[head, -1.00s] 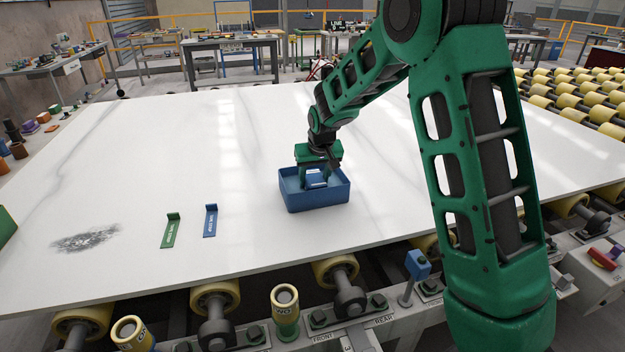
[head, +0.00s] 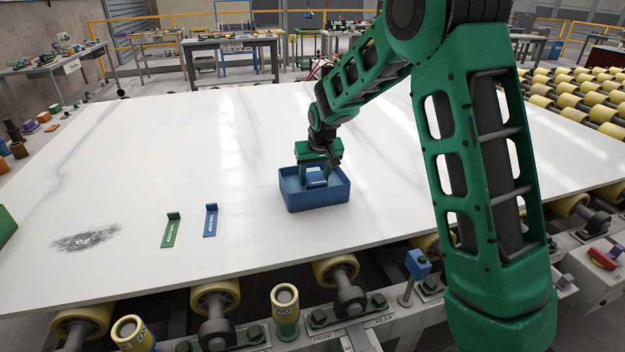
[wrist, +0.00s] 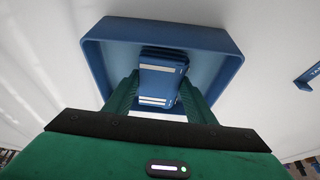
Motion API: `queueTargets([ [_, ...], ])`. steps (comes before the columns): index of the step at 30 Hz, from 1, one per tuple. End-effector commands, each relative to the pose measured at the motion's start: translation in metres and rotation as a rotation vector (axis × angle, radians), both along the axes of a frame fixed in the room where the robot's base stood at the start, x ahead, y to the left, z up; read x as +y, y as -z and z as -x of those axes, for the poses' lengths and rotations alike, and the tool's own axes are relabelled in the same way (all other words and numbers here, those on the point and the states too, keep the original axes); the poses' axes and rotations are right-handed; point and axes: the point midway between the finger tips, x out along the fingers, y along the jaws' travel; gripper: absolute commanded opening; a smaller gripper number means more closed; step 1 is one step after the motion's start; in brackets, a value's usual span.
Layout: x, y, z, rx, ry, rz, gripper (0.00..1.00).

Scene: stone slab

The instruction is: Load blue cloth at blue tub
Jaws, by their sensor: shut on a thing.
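The blue tub (head: 318,199) stands upright on the white slab, open at the top. The blue cloth (head: 316,178) is a folded, block-like stack with pale bands, inside the tub's outline. My gripper (head: 317,176) reaches down over the tub and is shut on the cloth. In the wrist view, the cloth (wrist: 160,78) sits between the two green fingers, with the tub's wall (wrist: 165,32) around it. I cannot tell whether the cloth touches the tub's floor.
A blue angled marker (head: 211,220) and a green one (head: 171,231) stand on the slab left of the tub. A dark smudge (head: 86,238) lies farther left. Yellow rollers (head: 336,270) and a blue-topped post (head: 417,265) line the front edge. The slab behind the tub is clear.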

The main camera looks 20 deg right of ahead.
Motion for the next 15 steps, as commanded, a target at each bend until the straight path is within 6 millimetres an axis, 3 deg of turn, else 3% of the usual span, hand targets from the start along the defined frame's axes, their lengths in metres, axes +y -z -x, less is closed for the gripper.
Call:
queueTargets([
  [15,0.0,-0.037,-0.001,-0.002,0.0,0.0,0.32],
])
